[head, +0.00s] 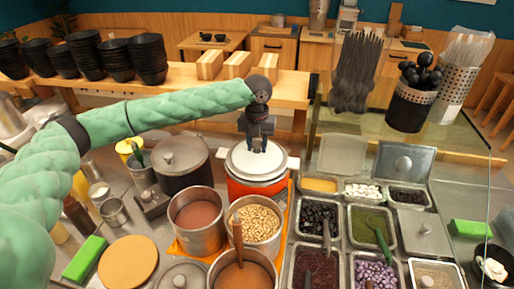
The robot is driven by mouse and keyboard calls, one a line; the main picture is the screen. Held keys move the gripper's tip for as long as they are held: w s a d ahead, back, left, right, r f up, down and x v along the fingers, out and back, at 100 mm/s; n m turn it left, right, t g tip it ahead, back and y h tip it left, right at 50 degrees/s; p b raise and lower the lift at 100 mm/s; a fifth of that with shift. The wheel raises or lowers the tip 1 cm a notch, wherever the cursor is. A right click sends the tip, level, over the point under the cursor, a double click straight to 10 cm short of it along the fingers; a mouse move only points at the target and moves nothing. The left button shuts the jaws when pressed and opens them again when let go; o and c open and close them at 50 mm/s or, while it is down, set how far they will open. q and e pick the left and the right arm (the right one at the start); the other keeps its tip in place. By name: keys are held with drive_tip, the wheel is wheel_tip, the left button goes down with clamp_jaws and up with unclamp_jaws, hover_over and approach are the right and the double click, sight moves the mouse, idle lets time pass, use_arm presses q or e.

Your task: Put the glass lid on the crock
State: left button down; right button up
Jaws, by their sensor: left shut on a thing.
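The crock (238,187) is an orange-red pot with pale side handles, standing in the middle of the counter. The pale round glass lid (241,163) is over the crock's mouth and looks about level. I cannot tell whether its rim rests on the crock or hovers just above it. My left gripper (257,147) points down over the middle of the lid and is shut on it, at the knob, which the fingers hide. My right gripper is not in view.
Pots of brown liquid (199,216) and pale beans (256,222) stand just in front of the crock. A dark lidded pot (184,165) is close on its left. Topping trays (318,185) lie to the right. A wooden shelf (190,92) runs behind.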

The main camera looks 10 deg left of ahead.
sight(257, 143)
use_arm(q)
drive_tip(key=shift+r, duration=0.1)
idle(0.3)
drive_tip(key=c, duration=1)
unclamp_jaws()
drive_tip(key=shift+f, duration=0.2)
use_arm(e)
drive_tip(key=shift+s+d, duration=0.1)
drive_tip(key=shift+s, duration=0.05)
use_arm(q)
drive_tip(key=shift+r, duration=0.1)
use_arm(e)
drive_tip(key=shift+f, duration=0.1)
use_arm(q)
drive_tip(key=shift+r+p, duration=0.3)
drive_tip(key=shift+r, duration=0.1)
wheel_tip(257, 143, up, 6)
drive_tip(key=p, duration=0.4)
drive_tip(key=shift+p, duration=0.35)
drive_tip(key=shift+r+p, duration=1.6)
drive_tip(key=shift+r, duration=1.05)
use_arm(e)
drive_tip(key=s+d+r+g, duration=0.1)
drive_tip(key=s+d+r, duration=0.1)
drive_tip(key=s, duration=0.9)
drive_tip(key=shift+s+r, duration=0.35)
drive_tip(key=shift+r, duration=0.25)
